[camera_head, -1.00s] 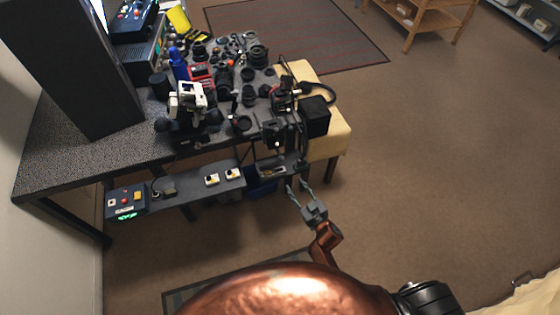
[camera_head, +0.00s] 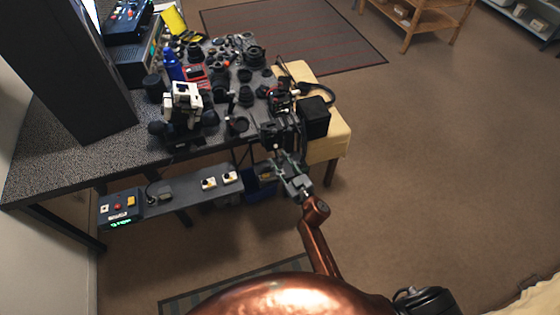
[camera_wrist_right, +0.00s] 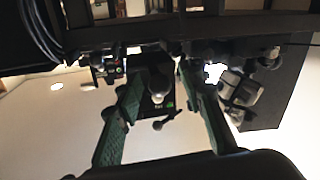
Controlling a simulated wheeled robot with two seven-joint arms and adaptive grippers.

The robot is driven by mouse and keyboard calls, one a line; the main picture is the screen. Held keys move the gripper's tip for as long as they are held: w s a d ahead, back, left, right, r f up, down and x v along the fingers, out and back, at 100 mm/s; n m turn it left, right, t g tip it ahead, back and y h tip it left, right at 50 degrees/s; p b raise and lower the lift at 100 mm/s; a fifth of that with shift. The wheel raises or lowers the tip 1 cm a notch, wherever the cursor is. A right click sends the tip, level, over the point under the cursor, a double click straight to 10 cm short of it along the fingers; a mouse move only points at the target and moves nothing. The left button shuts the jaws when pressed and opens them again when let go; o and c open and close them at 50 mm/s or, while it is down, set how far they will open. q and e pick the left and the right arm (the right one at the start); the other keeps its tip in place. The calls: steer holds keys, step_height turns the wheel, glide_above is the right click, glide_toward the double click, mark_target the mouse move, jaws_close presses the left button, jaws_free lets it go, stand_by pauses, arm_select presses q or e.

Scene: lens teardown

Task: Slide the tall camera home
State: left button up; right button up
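A tall black camera rig (camera_head: 283,130) stands at the front right corner of the dark bench, next to a black box (camera_head: 315,116). I take it as the tall camera; its rail is hard to make out. My right gripper (camera_head: 279,158) is at the lower front of this rig, and its tips partly merge with the dark parts. A dark bar crosses just beyond the tips; contact cannot be told. My left gripper is not in view.
A white-and-black instrument (camera_head: 184,103) and many lens parts stand on the bench (camera_head: 75,135). A narrow shelf (camera_head: 190,190) with a control box (camera_head: 120,207) runs along the front. A cream padded table (camera_head: 335,135) is at the right. Open floor lies further right.

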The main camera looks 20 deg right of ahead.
jaws_close()
stand_by(0.4)
